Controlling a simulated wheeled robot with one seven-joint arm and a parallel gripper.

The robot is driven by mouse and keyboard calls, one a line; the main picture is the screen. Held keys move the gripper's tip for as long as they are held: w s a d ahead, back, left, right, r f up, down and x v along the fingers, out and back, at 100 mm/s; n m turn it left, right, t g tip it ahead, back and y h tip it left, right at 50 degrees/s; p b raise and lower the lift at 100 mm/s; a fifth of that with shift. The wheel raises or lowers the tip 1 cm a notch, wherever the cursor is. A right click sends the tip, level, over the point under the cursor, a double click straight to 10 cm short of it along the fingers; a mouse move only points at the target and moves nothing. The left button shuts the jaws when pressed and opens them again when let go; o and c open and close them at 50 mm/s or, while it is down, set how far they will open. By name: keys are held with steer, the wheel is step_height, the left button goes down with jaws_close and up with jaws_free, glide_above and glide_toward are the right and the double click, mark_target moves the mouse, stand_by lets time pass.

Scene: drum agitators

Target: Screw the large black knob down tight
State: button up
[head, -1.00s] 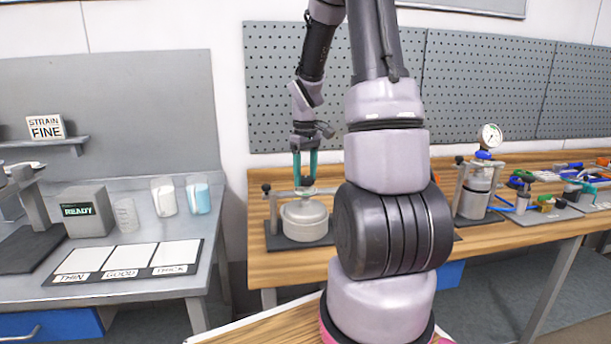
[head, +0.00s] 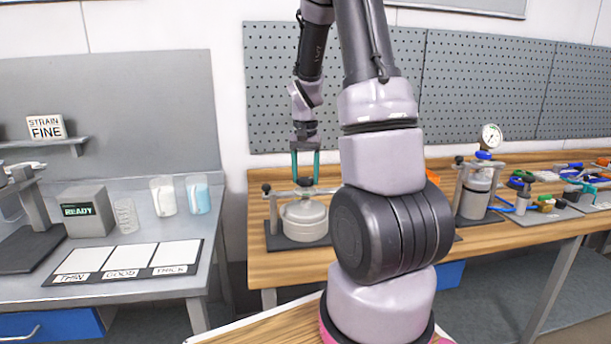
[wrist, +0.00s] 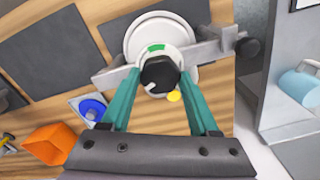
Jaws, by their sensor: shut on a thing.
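The large black knob (wrist: 160,74) has a white mark on its face and sits at the middle of a grey crossbar (wrist: 113,78) over a round pale-lidded pot (wrist: 160,35). In the head view the knob (head: 305,182) shows as a small dark shape above the pot (head: 304,221). My gripper (wrist: 158,76) points down from above, with its two teal fingers on opposite sides of the knob, shut on it. It also shows in the head view (head: 305,178). The contact faces are partly hidden by the fingers.
A smaller black knob (wrist: 248,47) stands at one end of the crossbar. A gauge-topped vessel (head: 475,190) is on the same wooden bench to the right. An orange bin (wrist: 50,143) and a blue funnel-like part (wrist: 92,108) lie near the pot in the wrist view.

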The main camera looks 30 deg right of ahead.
mark_target(305, 179)
steer(key=m, duration=0.4)
steer(key=shift+w+r, duration=0.1)
steer(key=shift+m, duration=2.2)
steer(key=o, duration=1.4)
step_height(305, 179, up, 11)
steer(key=shift+f, duration=0.1)
